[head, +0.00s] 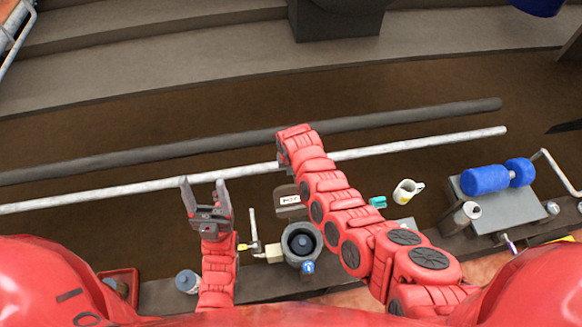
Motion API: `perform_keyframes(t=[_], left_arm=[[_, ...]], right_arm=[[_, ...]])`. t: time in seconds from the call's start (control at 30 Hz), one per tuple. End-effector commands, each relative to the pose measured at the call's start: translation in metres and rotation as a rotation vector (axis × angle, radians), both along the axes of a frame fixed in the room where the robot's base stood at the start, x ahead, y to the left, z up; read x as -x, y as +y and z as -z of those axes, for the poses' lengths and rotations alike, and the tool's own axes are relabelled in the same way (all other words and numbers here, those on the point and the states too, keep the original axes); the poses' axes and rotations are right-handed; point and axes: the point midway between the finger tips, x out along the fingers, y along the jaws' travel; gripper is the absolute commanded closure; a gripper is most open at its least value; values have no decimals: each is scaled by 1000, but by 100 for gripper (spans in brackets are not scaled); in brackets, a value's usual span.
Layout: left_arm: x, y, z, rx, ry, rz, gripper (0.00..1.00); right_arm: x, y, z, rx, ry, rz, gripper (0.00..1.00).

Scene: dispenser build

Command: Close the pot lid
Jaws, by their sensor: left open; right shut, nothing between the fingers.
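The pot (288,245) stands at the table's edge, its round dark mouth open to view from above. A dark plate with a white label (289,200), which looks like its raised lid, stands just behind the pot. A tap (254,246) sticks out on the pot's left. My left gripper (205,187) is open and empty, fingers pointing away, left of the pot and apart from it. My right arm reaches past the pot's right side. Its gripper (283,152) is beyond the lid plate, small and mostly hidden by the wrist, shut with nothing seen in it.
A white mug (408,190) and a small teal object (378,202) are right of my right arm. A blue roller device (486,180) stands further right. A grey-lidded container (187,281) is at lower left. Two long rails (450,142) run behind the table.

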Motion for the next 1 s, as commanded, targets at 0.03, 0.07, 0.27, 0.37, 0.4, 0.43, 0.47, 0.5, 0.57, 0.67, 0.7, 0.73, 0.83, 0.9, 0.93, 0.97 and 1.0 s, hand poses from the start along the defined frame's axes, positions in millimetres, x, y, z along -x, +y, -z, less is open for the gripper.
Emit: perform_keyframes(t=[0.03,0.07,0.27,0.37,0.4,0.43,0.47,0.5,0.57,0.67,0.7,0.73,0.83,0.9,0.93,0.97,1.0], left_arm=[[0,0,2,0,0,0,34],[0,0,3,0,0,0,34],[0,0,10,0,0,0,34],[0,0,18,0,0,0,34],[0,0,20,0,0,0,34],[0,0,22,0,0,0,34],[0,0,23,0,0,0,34],[0,0,28,0,0,0,34],[0,0,40,0,0,0,34],[0,0,52,0,0,0,34],[0,0,47,0,1,0,34],[0,0,40,0,1,0,34],[0,0,33,0,0,0,34],[0,0,29,0,0,0,34],[0,0,27,0,0,0,34],[0,0,25,0,0,0,34],[0,0,22,0,0,0,34]], right_arm=[[-3,1,4,2,-4,-5,100],[-4,1,7,2,-5,-7,100],[-6,1,28,1,-4,-3,100],[-8,2,40,1,-5,-6,100],[-9,2,43,1,-6,-5,100],[-9,1,46,2,-4,-4,100],[-9,1,48,2,-2,-3,100],[-10,1,53,0,-4,-1,100],[-12,3,64,-1,-8,-4,100],[-13,2,77,-1,-6,-2,100],[-12,2,73,-2,-4,0,100],[-12,2,68,-4,-6,-1,100],[-8,2,65,-4,-6,-2,100],[-4,1,64,-4,-4,-2,100],[-3,1,63,-4,-5,-2,100],[-2,1,61,-3,-7,-2,100],[0,0,60,-3,-8,-1,100]])
